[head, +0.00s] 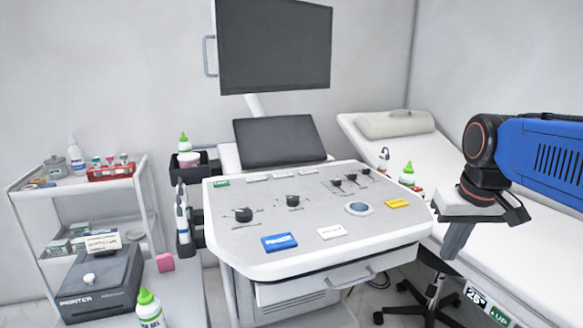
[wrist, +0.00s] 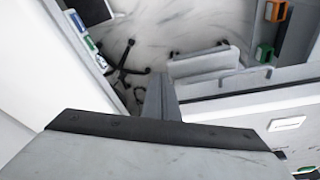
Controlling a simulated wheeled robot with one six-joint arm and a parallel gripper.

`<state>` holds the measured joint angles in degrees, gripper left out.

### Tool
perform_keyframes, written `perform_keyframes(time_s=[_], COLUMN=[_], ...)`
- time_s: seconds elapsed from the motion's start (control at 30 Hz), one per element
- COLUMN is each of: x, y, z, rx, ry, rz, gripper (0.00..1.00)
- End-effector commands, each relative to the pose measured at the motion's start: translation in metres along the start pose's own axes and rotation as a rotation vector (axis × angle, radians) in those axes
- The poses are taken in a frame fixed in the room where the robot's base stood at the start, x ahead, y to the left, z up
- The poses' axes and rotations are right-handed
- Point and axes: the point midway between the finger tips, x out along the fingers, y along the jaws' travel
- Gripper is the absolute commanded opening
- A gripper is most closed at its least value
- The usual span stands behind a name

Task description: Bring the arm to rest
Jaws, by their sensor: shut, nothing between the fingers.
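My arm reaches in from the right of the head view, with a blue link and dark joints. My gripper (head: 456,243) hangs from it, pointing down, just right of the console's (head: 300,258) right edge and in front of the exam bed. Its fingers are together with nothing between them. In the wrist view my gripper (wrist: 158,88) shows as a closed dark grey wedge above the floor. It appears apart from the console and the bed.
The bed (head: 500,240) lies behind my gripper. A wheeled stool base (head: 432,300) stands below. A shelf cart (head: 145,195) is at left.

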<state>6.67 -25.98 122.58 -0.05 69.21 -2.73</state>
Motion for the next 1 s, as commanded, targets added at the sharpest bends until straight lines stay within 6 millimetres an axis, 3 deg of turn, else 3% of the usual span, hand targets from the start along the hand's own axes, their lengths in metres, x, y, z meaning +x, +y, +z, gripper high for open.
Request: perform_keyframes(time_s=[0.03,0.3,0.5,0.7,1.0], x=[0.006,0.045,0.072,0.084,0.084], y=[-0.005,-0.024,-0.031,-0.033,-0.033], z=[0.017,0.092,0.131,0.146,0.146], rx=[-0.009,-0.043,-0.060,-0.066,-0.066], ry=[0.016,0.102,0.150,0.167,0.168], rz=[-0.003,-0.018,-0.030,-0.034,-0.034], gripper=[0.00,0.00,0.00,0.00,0.00])
